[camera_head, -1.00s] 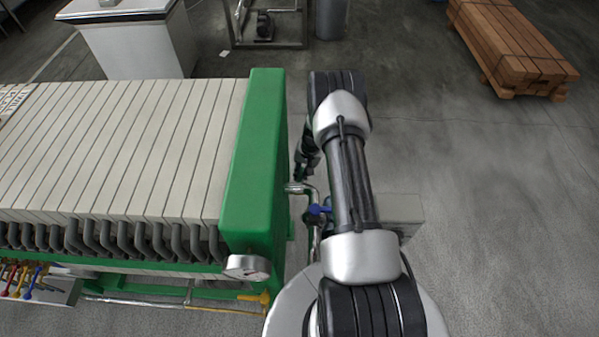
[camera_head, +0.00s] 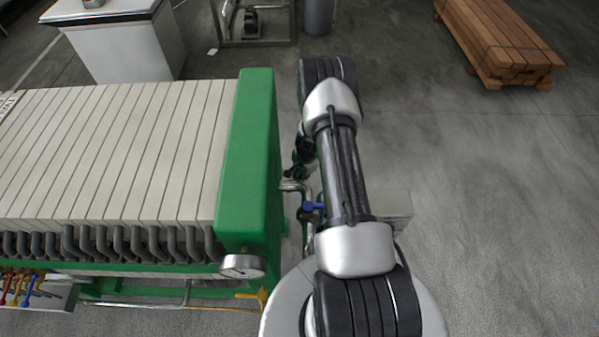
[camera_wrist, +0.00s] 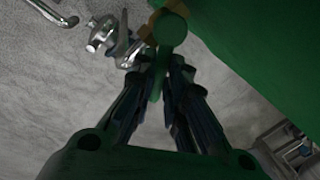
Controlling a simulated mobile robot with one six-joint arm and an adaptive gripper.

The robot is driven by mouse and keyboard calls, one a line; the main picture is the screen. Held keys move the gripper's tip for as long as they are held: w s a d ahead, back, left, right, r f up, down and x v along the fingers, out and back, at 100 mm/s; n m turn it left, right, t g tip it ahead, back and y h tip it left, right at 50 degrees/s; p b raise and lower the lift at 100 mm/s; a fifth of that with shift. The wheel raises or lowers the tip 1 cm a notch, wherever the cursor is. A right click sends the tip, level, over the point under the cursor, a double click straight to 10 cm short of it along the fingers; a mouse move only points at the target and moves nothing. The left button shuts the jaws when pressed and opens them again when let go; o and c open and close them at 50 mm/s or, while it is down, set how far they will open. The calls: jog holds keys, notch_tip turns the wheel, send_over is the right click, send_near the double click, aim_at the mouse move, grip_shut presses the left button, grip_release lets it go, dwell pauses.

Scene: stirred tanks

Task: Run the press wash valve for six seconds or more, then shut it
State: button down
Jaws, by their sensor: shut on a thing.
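My gripper (camera_wrist: 163,72) is shut on a narrow green valve handle (camera_wrist: 157,88) in the wrist view. The handle runs down between the fingertips from a round green end (camera_wrist: 171,28), with a brass-coloured part beside it. In the head view my dark gripper (camera_head: 294,172) is beside the green end of the filter press (camera_head: 247,150), largely hidden by my arm. The held handle cannot be made out there. A blue-handled valve (camera_head: 313,206) sits on metal pipework just nearer. I cannot tell from the frames whether water is flowing.
Metal pipe fittings (camera_wrist: 103,35) lie close to the fingertips in the wrist view. A round gauge (camera_head: 242,266) and a yellow handle (camera_head: 263,294) are at the press's near corner. Stacked timber (camera_head: 497,40) lies far right. Open floor (camera_head: 500,200) lies right of my arm.

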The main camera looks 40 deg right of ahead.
jog(key=shift+s+m, duration=0.15)
jog(key=shift+m, duration=0.15)
dwell(0.4)
jog(key=c, duration=1.6)
grip_release()
notch_tip(320, 180, up, 12)
jog(key=s, duration=0.2)
jog(key=shift+s+a+f, duration=0.15)
jog(key=shift+a, duration=0.05)
